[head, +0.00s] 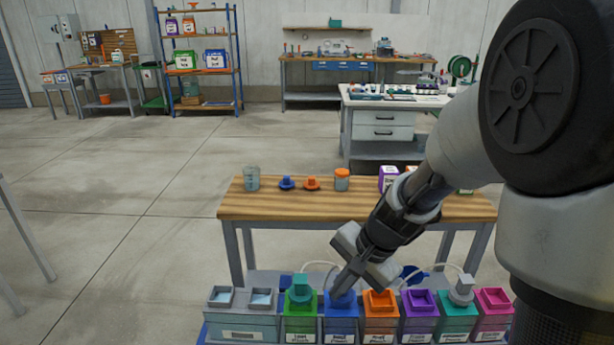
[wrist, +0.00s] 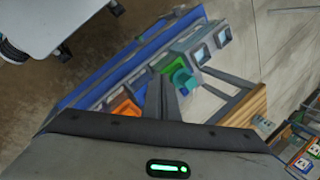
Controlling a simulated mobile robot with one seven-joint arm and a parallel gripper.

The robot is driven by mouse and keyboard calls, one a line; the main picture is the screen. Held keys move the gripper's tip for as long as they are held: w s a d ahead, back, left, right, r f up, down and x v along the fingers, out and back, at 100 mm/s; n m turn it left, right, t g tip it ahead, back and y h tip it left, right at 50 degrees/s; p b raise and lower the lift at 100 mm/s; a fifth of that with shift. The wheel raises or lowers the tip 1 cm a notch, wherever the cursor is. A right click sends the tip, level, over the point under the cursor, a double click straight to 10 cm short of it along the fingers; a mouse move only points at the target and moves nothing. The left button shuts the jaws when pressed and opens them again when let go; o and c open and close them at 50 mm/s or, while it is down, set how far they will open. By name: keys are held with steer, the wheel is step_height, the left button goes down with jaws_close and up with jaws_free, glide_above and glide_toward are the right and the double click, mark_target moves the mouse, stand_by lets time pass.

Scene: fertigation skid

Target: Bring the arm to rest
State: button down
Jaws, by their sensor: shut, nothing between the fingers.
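My arm reaches down and left from the right side of the head view. My gripper (head: 342,291) is shut and empty, its fingers pointing down over the blue container (head: 340,326) in the front row. In the head view the fingertips overlap the blue container's top; whether they touch it I cannot tell. In the wrist view my gripper (wrist: 164,88) shows as narrow grey fingers held together, beside the green container's teal cap (wrist: 184,80).
Coloured containers, including an orange one (head: 380,318) and a green one (head: 300,325), stand in a row beside a grey box (head: 242,326). A wooden bench (head: 290,206) with small items stands behind them. Open floor (head: 120,190) lies to the left.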

steer(key=s+d+r+n+t+h, duration=0.2)
steer(key=s+d+r+n, duration=0.2)
steer(key=s+r, duration=0.4)
steer(key=s+d+r+n+t+h, duration=0.1)
steer(key=s+d+r+n+h, duration=0.15)
steer(key=s+r+n, duration=0.45)
step_height(320, 180, up, 20)
steer(key=s+m+p, duration=0.1)
steer(key=m+p, duration=0.1)
steer(key=p, duration=1.6)
steer(key=shift+s+d+f+y, duration=0.2)
steer(key=shift+s+d+y, duration=0.05)
steer(key=shift+d+y, duration=0.1)
